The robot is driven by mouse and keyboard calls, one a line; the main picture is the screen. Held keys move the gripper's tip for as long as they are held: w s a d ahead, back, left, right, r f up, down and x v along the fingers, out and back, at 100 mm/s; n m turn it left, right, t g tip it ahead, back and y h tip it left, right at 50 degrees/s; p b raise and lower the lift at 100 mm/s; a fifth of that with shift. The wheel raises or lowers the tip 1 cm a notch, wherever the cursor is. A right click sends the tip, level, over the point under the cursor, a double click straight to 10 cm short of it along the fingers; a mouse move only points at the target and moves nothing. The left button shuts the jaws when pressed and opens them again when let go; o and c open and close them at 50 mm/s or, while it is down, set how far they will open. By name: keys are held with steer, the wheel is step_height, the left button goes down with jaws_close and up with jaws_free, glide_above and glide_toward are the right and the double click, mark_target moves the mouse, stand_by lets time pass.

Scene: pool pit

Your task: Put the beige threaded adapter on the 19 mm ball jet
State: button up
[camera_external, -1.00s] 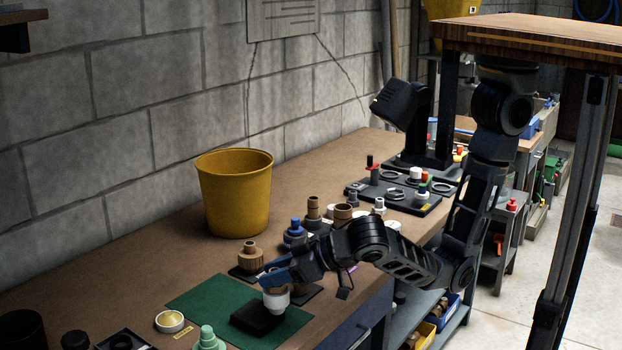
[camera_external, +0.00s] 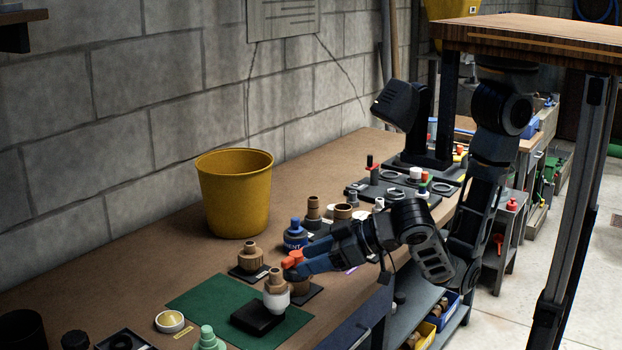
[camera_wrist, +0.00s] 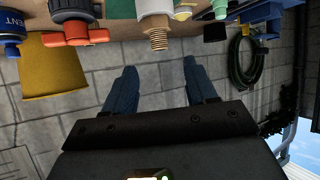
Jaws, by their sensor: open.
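The beige threaded adapter (camera_external: 276,275) stands upright on top of a white fitting (camera_external: 276,300), seemingly the ball jet, on a black block (camera_external: 256,319). In the wrist view, which is upside down, the adapter's thread (camera_wrist: 157,38) shows against the white body (camera_wrist: 152,7). It looks straight, but how deeply it is seated cannot be told. My gripper (camera_external: 292,272) is behind and to the right of the adapter and apart from it. Its blue fingers (camera_wrist: 161,82) are spread with nothing between them.
A red-handled valve (camera_wrist: 76,35) stands close to my fingers; its red handle (camera_external: 292,258) also shows outside. A green mat (camera_external: 207,296) lies under the block. A yellow bucket (camera_external: 235,195), a blue cement bottle (camera_external: 295,236) and a brown fitting (camera_external: 250,257) stand behind.

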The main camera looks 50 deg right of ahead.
steer(key=shift+v, duration=1.6)
